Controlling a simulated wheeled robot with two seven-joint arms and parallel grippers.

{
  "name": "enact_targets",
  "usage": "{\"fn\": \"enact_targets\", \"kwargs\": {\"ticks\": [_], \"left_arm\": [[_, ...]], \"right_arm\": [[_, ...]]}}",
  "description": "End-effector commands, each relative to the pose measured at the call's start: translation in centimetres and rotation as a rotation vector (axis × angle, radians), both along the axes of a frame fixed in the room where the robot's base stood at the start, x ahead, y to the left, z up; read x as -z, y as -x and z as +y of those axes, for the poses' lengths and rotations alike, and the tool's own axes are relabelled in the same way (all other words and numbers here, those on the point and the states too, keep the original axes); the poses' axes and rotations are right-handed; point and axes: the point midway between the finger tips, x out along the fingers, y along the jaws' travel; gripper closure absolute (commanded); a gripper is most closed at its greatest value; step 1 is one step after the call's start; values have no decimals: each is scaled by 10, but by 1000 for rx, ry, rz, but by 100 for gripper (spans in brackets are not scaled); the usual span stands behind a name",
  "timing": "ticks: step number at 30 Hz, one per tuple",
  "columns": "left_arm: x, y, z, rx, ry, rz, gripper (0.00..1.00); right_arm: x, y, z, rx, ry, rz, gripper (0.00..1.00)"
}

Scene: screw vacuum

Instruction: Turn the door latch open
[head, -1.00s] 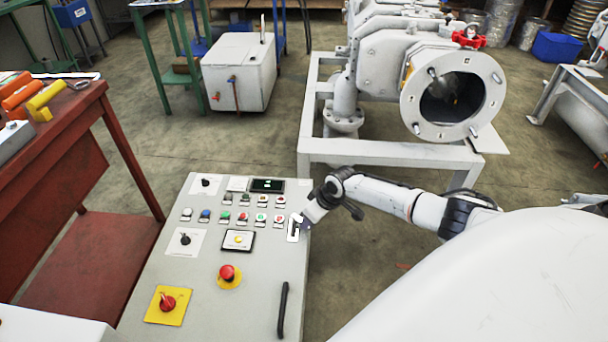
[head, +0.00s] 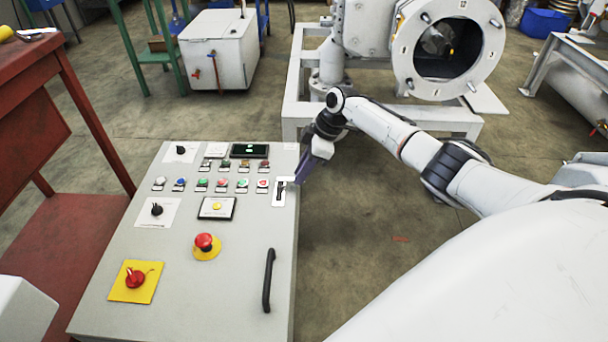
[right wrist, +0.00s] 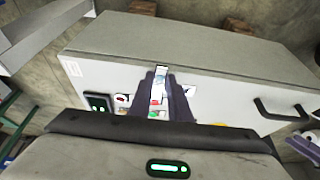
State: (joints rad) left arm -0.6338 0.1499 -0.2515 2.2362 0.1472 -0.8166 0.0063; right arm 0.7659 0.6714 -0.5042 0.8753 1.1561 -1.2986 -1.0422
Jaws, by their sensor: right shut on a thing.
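The door latch (head: 279,193) is a small dark lever on a white plate near the right edge of the grey control panel. My right gripper (head: 297,183) comes in from the right and reaches down at the latch. In the right wrist view the two dark fingers (right wrist: 161,78) are close together at the latch's white plate (right wrist: 161,70), shut on the latch. The fingers hide part of the latch, so its exact angle is hard to tell. My left gripper is not in view.
The grey panel (head: 140,255) carries several buttons, a red emergency stop (head: 204,242), a red knob on a yellow plate (head: 135,279) and a black handle (head: 268,280). A red table (head: 50,180) stands at left. A white machine (head: 385,60) stands behind. Floor right of the panel is clear.

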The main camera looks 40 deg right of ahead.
Motion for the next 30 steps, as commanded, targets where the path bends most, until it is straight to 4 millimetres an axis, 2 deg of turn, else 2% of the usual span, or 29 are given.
{"fn": "enact_targets", "kwargs": {"ticks": [13,14,17,26,30], "left_arm": [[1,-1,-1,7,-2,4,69],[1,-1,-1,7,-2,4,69],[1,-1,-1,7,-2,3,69],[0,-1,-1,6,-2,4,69],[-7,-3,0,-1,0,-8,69]], "right_arm": [[2,2,-2,-14,7,7,100],[2,2,-2,-14,7,7,82],[2,1,-1,-13,6,5,65],[0,0,-1,-12,3,2,64],[-13,3,-5,-11,4,1,64]]}}
